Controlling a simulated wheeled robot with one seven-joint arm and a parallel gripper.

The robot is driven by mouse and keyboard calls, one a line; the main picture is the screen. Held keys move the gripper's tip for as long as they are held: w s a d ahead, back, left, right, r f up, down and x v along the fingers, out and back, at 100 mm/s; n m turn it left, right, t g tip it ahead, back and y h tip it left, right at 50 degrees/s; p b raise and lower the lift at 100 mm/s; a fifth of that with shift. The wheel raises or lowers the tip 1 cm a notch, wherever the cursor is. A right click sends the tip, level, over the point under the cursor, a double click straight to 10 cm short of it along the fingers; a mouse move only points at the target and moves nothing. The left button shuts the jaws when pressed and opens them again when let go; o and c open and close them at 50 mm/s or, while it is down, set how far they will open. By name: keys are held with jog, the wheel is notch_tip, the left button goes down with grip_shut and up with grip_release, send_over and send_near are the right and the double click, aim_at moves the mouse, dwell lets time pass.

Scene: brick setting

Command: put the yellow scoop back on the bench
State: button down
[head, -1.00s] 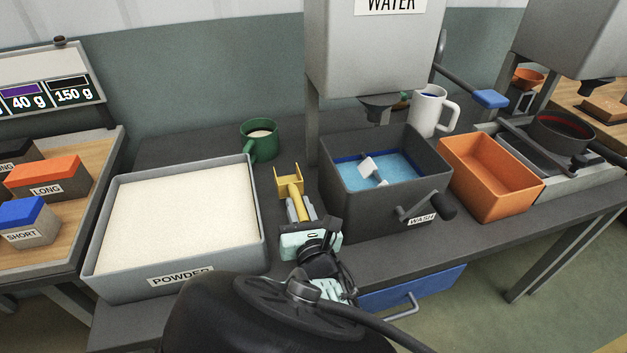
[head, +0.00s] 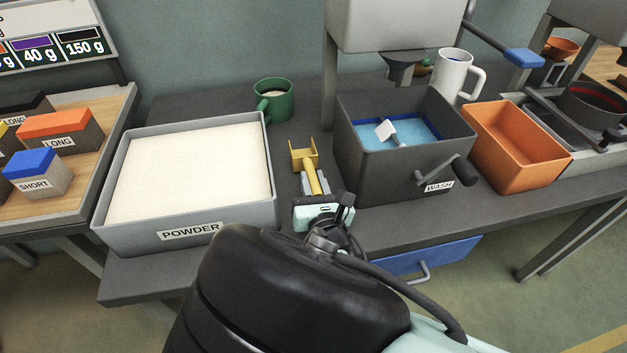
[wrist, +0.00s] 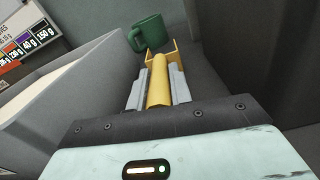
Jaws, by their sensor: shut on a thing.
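The yellow scoop (head: 304,155) has a square open head and a round handle. My gripper (head: 313,185) is shut on its handle, between the powder bin and the wash bin. In the wrist view the scoop (wrist: 158,80) points away from me, with its handle between the two grey fingers of my gripper (wrist: 158,88). The scoop is over or on the strip of dark bench (head: 290,218); I cannot tell whether it touches the surface. The underside of the scoop is hidden.
The powder bin (head: 200,233) is close on the left and the wash bin (head: 400,165), with a crank handle, close on the right. A green mug (head: 280,105) stands behind the scoop. An orange bin (head: 505,170) and a white mug (head: 450,75) are farther right.

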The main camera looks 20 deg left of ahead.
jog(key=shift+f+b, duration=0.4)
jog(key=shift+f, duration=0.1)
jog(key=c, duration=1.2)
grip_release()
jog(key=shift+d, duration=0.15)
